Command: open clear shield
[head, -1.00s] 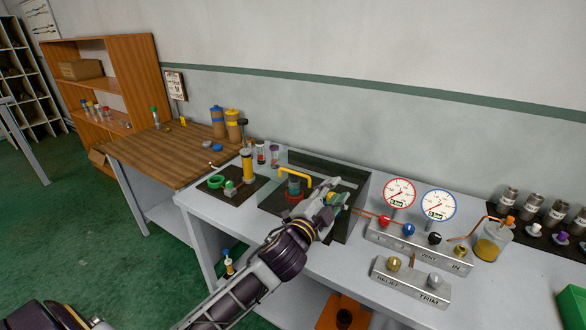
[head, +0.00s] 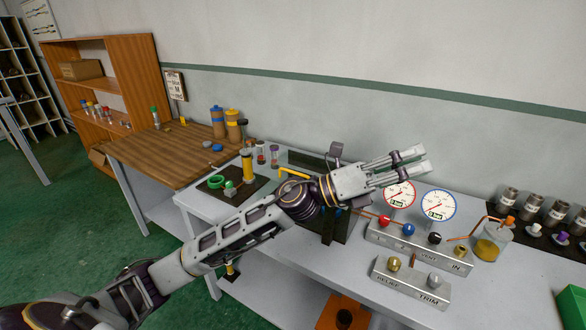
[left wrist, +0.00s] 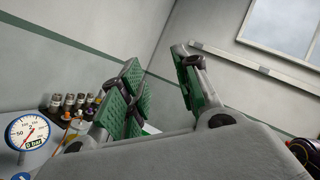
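The clear shield (head: 305,160) is a see-through, dark-tinted box on the grey bench, mostly hidden behind my left arm. A yellow bent bar (head: 293,173) shows at its left part. I cannot tell how its lid stands. My left gripper (head: 421,160) is above and to the right of the shield, pointing right in front of the gauges. In the left wrist view the left gripper (left wrist: 157,65) has its green-padded fingers spread with nothing between them. My right gripper is not in view.
Red-rimmed (head: 399,194) and blue-rimmed (head: 437,204) gauges stand on a valve block (head: 420,248) close below the gripper. A glass jar (head: 492,242) and several grey cylinders (head: 532,205) are further right. A yellow pump-like cylinder (head: 247,166) stands left of the shield.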

